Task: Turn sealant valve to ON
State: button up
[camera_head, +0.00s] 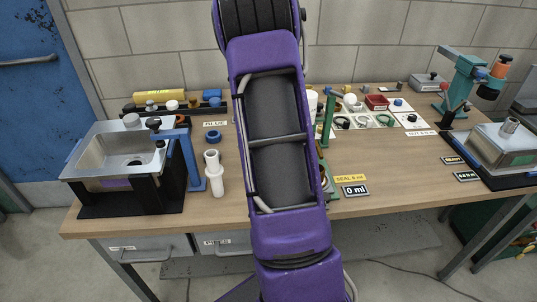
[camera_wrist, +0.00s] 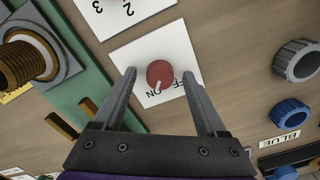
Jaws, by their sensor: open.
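The sealant valve is a small red knob (camera_wrist: 160,73) with a pale pointer mark, on a white plate (camera_wrist: 130,56) in the wrist view. The pointer faces the lower edge of the plate, close to the ON lettering; OFF lettering is partly visible to its right. My gripper (camera_wrist: 158,76) is open, with one finger to the left of the knob and one to the right, and gaps between. I cannot tell how high the fingertips are above the plate. In the head view my purple arm hides the knob and gripper.
In the wrist view, a green fixture with a brass threaded part (camera_wrist: 22,62) is at left, and a grey ring (camera_wrist: 297,60) and blue ring (camera_wrist: 291,113) at right. In the head view, white pipe fittings (camera_head: 215,178) and a sink rack (camera_head: 115,170) stand left of my arm.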

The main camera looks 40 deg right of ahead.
notch_tip(320, 180, up, 17)
jog(key=p, duration=0.2)
jog(key=shift+r, duration=0.2)
dwell(0.5)
